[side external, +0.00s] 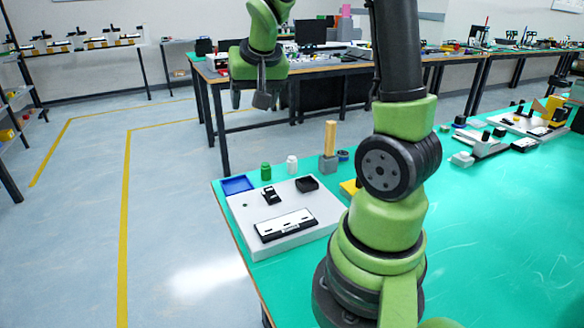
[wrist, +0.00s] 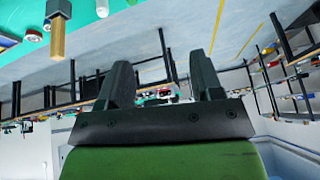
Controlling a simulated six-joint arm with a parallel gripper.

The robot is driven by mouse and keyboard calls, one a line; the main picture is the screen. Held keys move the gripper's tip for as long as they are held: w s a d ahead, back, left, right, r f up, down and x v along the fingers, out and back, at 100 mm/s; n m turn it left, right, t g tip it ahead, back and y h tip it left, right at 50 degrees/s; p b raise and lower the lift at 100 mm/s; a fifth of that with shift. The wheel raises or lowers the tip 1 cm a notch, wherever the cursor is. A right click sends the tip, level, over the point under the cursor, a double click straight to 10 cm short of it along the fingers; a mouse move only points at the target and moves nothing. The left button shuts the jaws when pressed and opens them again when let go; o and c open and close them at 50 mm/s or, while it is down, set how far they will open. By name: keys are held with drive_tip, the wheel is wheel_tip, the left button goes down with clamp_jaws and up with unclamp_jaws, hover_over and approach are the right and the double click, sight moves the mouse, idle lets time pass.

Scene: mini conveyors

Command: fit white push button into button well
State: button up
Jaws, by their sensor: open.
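A small white upright piece (side external: 292,164), which looks like the white push button, stands behind the light board at the table's near-left corner. A black open square holder (side external: 307,184) sits at the board's back right; it may be the button well, but the view is too small to be sure. My gripper (side external: 252,98) hangs high in the air, beyond the table's left edge and well apart from these pieces. It is open and empty. Its two dark fingers also show wide apart in the wrist view (wrist: 162,85), pointing towards the room.
The light board (side external: 240,212) carries a mini conveyor (side external: 285,224) and a small black fixture (side external: 270,195). A blue tray (side external: 237,184), green bottle (side external: 266,172) and wooden-handled tool (side external: 330,139) stand close by.

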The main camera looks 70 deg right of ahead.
drive_tip(key=s+d+f+m+g, duration=0.1)
drive_tip(key=d+f+m+g, duration=0.1)
drive_tip(key=d+f, duration=0.85)
drive_tip(key=m, duration=0.1)
approach(292, 158)
drive_tip(key=shift+g, duration=0.3)
drive_tip(key=x, duration=0.4)
drive_tip(key=shift+w+a+f, duration=0.1)
drive_tip(key=shift+w+a, duration=0.15)
drive_tip(key=shift+a, duration=0.1)
drive_tip(key=shift+d+x, duration=0.25)
drive_tip(key=shift+x, duration=1.35)
drive_tip(key=shift+d+x, duration=0.2)
drive_tip(key=shift+x, duration=1.45)
drive_tip(key=shift+r, duration=0.25)
drive_tip(key=c, duration=1)
